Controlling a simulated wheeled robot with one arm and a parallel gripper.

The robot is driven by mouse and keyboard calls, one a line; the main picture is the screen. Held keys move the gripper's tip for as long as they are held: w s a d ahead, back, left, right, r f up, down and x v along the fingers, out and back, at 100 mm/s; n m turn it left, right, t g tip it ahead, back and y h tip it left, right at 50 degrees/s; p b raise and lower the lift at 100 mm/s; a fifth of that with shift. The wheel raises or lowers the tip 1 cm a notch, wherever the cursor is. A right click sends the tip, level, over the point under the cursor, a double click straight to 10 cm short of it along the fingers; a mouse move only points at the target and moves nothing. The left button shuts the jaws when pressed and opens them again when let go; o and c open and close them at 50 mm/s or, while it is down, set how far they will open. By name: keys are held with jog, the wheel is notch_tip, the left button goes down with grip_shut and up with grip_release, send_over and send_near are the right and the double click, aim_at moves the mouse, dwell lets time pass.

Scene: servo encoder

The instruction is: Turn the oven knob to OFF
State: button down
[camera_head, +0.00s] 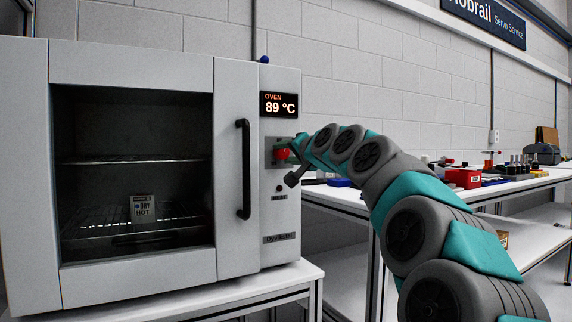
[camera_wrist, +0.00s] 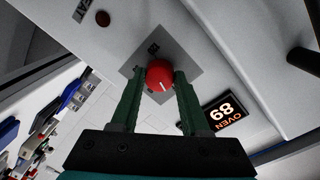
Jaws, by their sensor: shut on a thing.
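The white oven (camera_head: 231,220) stands at the left on a white bench, its glass door shut. Its red knob (camera_head: 282,154) sits on a grey plate on the right-hand panel, below the display (camera_head: 279,105), which reads OVEN 89 °C. In the wrist view the red knob (camera_wrist: 160,75) lies between the two green fingers of my gripper (camera_wrist: 160,82), with a white pointer mark on its face. My gripper is shut on the knob. The lettering on the plate is mostly hidden or too small to read.
The door's black vertical handle (camera_head: 243,169) is just left of the knob panel. A small card reading DRY HOT (camera_head: 143,208) stands on a rack inside. A long white bench with a red box (camera_head: 463,178) and several small items runs along the wall at right.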

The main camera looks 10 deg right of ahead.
jog(key=shift+f+n+b, duration=0.15)
jog(key=shift+n+b, duration=1.05)
jog(key=shift+n, duration=0.3)
jog(key=shift+c, duration=2)
grip_release()
jog(key=shift+s, duration=0.1)
jog(key=v, duration=0.7)
jog(key=shift+s, duration=0.3)
